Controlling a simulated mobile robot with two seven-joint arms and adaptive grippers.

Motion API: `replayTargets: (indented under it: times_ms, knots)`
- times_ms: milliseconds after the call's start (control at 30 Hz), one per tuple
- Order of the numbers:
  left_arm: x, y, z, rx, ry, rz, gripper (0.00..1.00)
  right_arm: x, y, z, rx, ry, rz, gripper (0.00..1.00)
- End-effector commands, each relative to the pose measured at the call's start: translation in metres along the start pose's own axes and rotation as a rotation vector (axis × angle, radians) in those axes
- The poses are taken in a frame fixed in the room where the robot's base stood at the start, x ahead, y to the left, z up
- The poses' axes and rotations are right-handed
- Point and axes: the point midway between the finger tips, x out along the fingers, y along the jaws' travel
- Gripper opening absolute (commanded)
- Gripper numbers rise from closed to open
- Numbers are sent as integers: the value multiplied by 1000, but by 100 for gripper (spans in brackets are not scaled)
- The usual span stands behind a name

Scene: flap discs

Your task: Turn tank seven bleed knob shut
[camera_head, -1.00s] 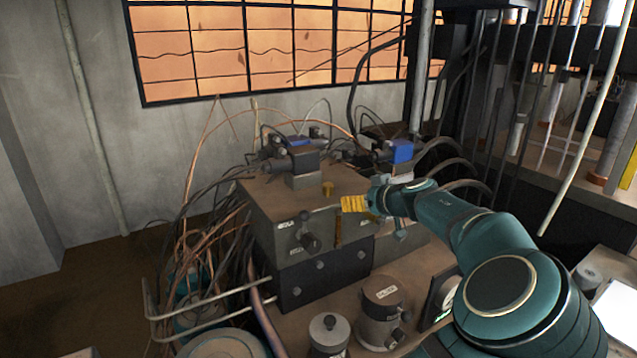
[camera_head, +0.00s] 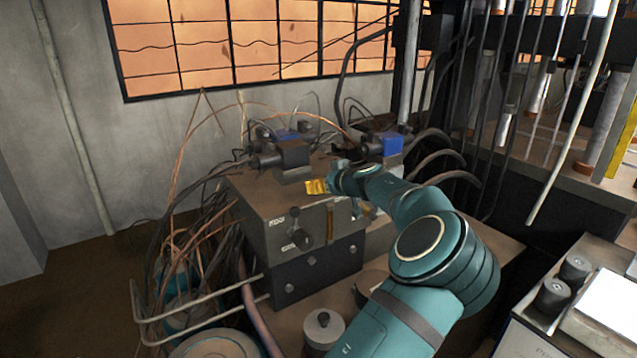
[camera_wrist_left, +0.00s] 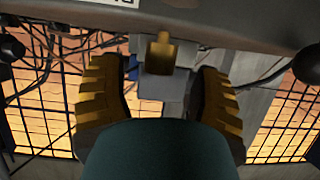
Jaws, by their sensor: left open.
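A dark valve block (camera_head: 262,212) stands on a bench, with labels too small to read on its front. A black knob (camera_head: 302,229) and a brass tube (camera_head: 330,222) are on that front face. I cannot tell which part is the tank seven bleed knob. My left gripper (camera_head: 317,187) is at the block's top edge, one yellow finger showing. In the left wrist view the gripper (camera_wrist_left: 161,95) is open, its yellow fingers wide apart. A brass knob (camera_wrist_left: 161,54) stands between and ahead of them, with gaps on both sides. In the head view the gripper covers it.
Two valves with blue coils, left (camera_head: 288,150) and right (camera_head: 391,144), stand behind the gripper. Loose cables (camera_head: 190,230) hang left of the block. A bent pipe rail (camera_head: 200,298) and a round canister (camera_head: 325,328) are in front.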

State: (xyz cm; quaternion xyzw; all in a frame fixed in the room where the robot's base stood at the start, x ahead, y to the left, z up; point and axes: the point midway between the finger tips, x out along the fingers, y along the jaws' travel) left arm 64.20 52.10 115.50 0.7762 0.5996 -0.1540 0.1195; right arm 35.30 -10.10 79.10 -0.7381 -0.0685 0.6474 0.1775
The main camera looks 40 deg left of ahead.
Motion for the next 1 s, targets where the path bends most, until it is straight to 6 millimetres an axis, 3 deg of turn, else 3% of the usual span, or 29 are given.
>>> replayTargets:
  times_ms: [233,600,800,1000]
  knots:
    - [26,0,0,1,0,0,64,-1,0,-1,0,1,0,47]
    - [30,0,0,1,0,1,66,-1,0,-1,0,2,0,47]
    - [30,0,0,1,0,1,0,-1,0,-1,0,2,0,47]
    - [30,0,1,2,0,5,0,0,0,0,0,1,0,47]
